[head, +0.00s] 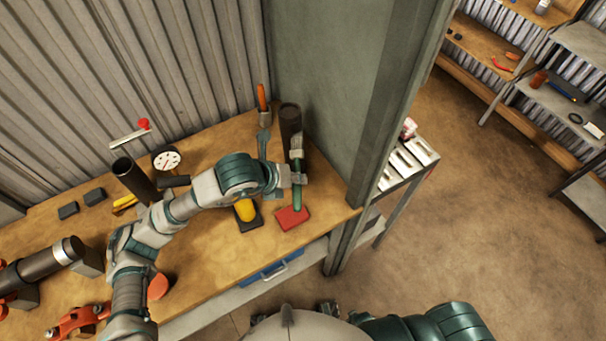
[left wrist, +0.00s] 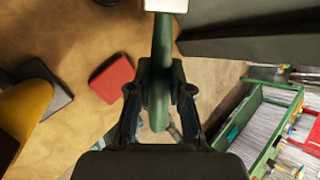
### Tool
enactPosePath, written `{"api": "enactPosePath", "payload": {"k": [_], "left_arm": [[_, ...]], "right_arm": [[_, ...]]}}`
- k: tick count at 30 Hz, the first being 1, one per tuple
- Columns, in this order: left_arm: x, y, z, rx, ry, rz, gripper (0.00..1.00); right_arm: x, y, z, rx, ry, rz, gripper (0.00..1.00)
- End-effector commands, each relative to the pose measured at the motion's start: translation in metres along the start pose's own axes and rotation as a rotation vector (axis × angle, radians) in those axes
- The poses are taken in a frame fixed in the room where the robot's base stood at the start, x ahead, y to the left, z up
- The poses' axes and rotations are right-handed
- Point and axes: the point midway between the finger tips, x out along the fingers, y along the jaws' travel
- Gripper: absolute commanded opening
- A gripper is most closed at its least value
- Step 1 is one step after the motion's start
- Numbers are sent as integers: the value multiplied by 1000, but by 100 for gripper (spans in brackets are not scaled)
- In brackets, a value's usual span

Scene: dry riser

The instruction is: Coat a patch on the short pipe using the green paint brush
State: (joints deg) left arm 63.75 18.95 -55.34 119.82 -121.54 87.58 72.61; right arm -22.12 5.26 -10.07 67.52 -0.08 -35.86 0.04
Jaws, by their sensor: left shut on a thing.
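My left gripper (head: 298,178) is shut on the green paint brush (head: 297,196) at the back right of the bench. The brush stands nearly upright, bristles up, with its green handle below the fingers. In the left wrist view the brush handle (left wrist: 161,60) runs between the fingers (left wrist: 160,95), and a pale part shows at the top edge. A dark upright pipe (head: 289,121) stands just behind the brush; I cannot tell if they touch. Another dark pipe (head: 134,179) stands tilted at the left. Which is the short pipe is unclear.
A red block (head: 292,217) and a yellow item (head: 245,209) on a dark base lie in front of the brush. A gauge (head: 166,160) stands left. A green post (head: 392,110) rises at the bench's right end. A horizontal pipe (head: 38,266) lies far left.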

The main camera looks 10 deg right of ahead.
Motion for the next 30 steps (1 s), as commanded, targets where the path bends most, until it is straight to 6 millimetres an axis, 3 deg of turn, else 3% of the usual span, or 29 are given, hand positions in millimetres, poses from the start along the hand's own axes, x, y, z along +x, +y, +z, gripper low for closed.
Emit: {"api": "enactPosePath", "payload": {"k": [13,30], "left_arm": [[-15,1,2,1,-1,-1,0],[11,-25,17,1,0,-1,0]], "right_arm": [[-4,0,-2,0,2,0,0],[4,0,1,0,-1,0,0]]}}
